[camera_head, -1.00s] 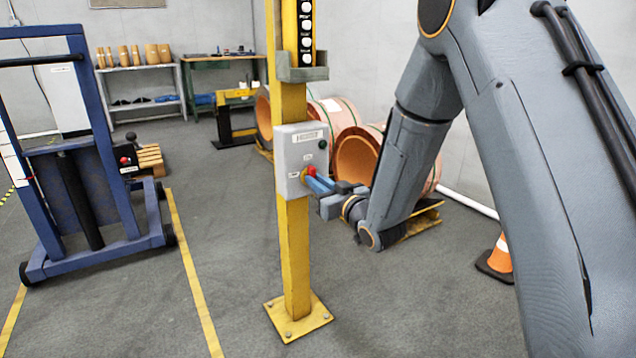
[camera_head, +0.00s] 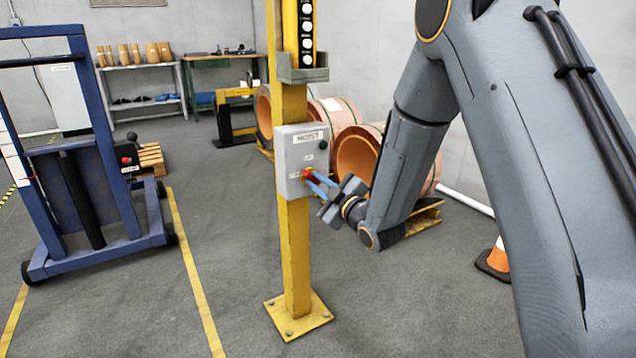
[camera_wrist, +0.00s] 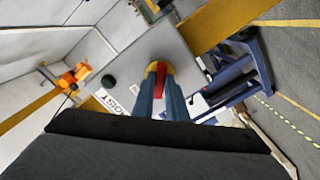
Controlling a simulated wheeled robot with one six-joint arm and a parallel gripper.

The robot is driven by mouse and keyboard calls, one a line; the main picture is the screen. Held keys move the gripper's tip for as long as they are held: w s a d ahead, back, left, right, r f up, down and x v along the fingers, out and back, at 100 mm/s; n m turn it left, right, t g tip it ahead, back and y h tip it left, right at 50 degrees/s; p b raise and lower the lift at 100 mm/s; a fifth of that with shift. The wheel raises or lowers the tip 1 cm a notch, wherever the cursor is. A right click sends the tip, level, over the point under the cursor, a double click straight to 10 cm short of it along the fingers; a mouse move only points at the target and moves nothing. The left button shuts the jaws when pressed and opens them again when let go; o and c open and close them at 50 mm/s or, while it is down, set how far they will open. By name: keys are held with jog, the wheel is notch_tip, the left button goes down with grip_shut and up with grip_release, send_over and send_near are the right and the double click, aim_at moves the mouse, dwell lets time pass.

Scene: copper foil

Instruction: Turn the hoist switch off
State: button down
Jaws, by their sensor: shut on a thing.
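The grey hoist switch box (camera_head: 290,158) with a HOIST label is fixed to the yellow post. Its red switch handle (camera_head: 308,174) on a yellow base is low on the face, at the right. The red handle (camera_wrist: 161,75) also shows in the wrist view, between my blue fingertips. My gripper (camera_head: 317,184) is shut on this handle, with its wrist rolled at a slant. The fingers hide part of the handle and nearby small labels. A dark green button (camera_wrist: 108,81) is on the same face.
The yellow post (camera_head: 297,250) stands bolted to the floor. Copper rolls (camera_head: 358,152) lie behind my wrist. A blue lift frame (camera_head: 100,262) is at the left, and an orange cone (camera_head: 498,258) at the right.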

jog(key=n, duration=0.4)
jog(key=shift+d+f+n, duration=0.1)
jog(key=shift+n, duration=0.2)
jog(key=n, duration=0.4)
jog(key=shift+b, duration=0.3)
jog(key=shift+n, duration=0.3)
jog(key=c, duration=1.8)
grip_release()
jog(key=shift+o, duration=0.2)
jog(key=p+v, duration=0.1)
jog(key=v, duration=0.6)
jog(key=shift+s+d, duration=0.2)
jog(key=shift+s, duration=0.1)
